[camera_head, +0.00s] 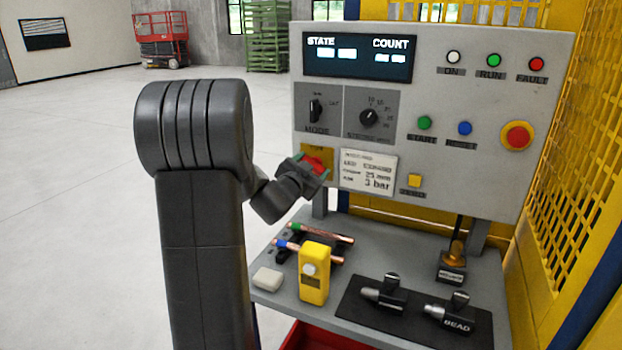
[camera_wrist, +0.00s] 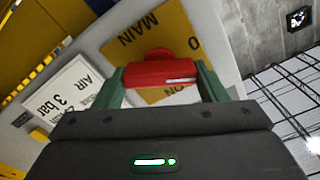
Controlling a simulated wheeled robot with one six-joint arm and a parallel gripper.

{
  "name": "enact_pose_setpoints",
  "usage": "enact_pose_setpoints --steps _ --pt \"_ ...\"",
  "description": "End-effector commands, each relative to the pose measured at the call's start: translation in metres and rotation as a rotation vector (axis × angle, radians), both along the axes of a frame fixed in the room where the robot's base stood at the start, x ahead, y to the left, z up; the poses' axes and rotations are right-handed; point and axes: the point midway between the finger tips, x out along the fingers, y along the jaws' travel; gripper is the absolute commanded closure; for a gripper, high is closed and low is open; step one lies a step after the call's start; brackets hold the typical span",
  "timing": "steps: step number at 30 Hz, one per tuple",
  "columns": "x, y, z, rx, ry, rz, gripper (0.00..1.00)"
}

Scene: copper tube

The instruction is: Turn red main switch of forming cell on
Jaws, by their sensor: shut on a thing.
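The red main switch (camera_head: 315,163) sits on a yellow plate (camera_head: 318,148) at the lower left of the grey control panel (camera_head: 440,60). In the wrist view the red switch handle (camera_wrist: 160,70) lies between the two green fingers of my gripper (camera_wrist: 160,82). The fingers are shut on its two ends. The yellow plate (camera_wrist: 192,28) there reads MAIN and ON, seen upside down. My gripper (camera_head: 313,170) reaches the panel from the left in the head view and covers part of the switch. The handle lies crosswise between the fingers in the wrist view.
A white label (camera_head: 368,170) is just right of the switch. The MODE knob (camera_head: 316,108) is above it. Below, a grey shelf (camera_head: 375,252) holds copper tubes (camera_head: 322,232), a yellow device (camera_head: 314,274) and black tools. A yellow mesh fence (camera_head: 575,170) stands at the right.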

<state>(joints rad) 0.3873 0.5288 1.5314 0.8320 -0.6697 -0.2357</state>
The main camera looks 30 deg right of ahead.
Motion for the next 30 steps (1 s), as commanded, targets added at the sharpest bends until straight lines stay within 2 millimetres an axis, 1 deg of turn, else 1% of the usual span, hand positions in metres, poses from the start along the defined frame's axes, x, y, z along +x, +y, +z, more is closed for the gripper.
enact_pose_setpoints --steps 1,21,30 --pt "-0.0005 -0.0004 -0.0042 0.026 -0.037 -0.001 0.57" --pt "-0.0019 -0.0017 -0.0042 0.439 -0.519 0.0 0.57" --pt "-0.0018 -0.0017 -0.0044 0.596 -0.702 0.0 0.57"
